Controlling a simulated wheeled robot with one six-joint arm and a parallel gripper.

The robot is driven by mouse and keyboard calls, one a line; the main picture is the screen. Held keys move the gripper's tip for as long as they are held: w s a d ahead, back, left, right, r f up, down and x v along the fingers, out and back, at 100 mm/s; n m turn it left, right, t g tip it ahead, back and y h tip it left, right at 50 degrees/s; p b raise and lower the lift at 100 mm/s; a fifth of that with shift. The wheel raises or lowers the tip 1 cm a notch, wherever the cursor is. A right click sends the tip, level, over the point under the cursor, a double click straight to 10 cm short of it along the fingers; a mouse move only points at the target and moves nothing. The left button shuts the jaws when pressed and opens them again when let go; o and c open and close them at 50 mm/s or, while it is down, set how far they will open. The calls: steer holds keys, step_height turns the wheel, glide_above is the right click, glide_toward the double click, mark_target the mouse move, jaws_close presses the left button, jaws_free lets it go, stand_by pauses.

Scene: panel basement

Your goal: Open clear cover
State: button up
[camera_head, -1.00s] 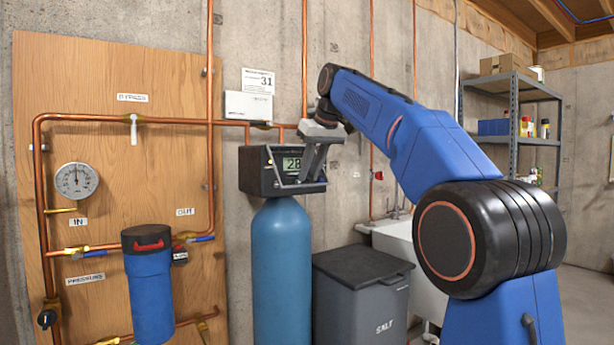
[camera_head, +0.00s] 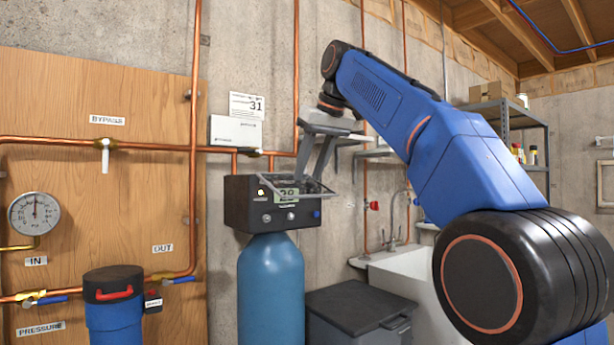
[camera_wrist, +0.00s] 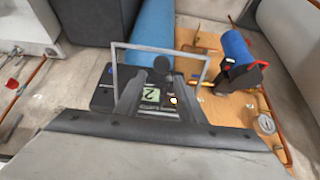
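The clear cover (camera_head: 328,190), a see-through panel with a thin grey frame, sits at the front of the black control box (camera_head: 240,208) on the blue tank. Its frame stands out tilted from the box face. In the wrist view the frame (camera_wrist: 160,48) spans around my fingers, and the box's lit display (camera_wrist: 151,95) shows between them. My gripper (camera_head: 308,178) is at the cover from above, its two fingers apart.
Copper pipes (camera_head: 90,142) run along the wooden board and wall. A white box (camera_head: 235,132) is on the wall above the control box. The salt bin (camera_head: 358,308), white sink (camera_head: 400,272) and blue filter housing (camera_head: 113,315) stand nearby.

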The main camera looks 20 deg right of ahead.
stand_by(0.3)
steer(key=v, duration=0.7)
steer(key=shift+r, duration=0.1)
stand_by(0.3)
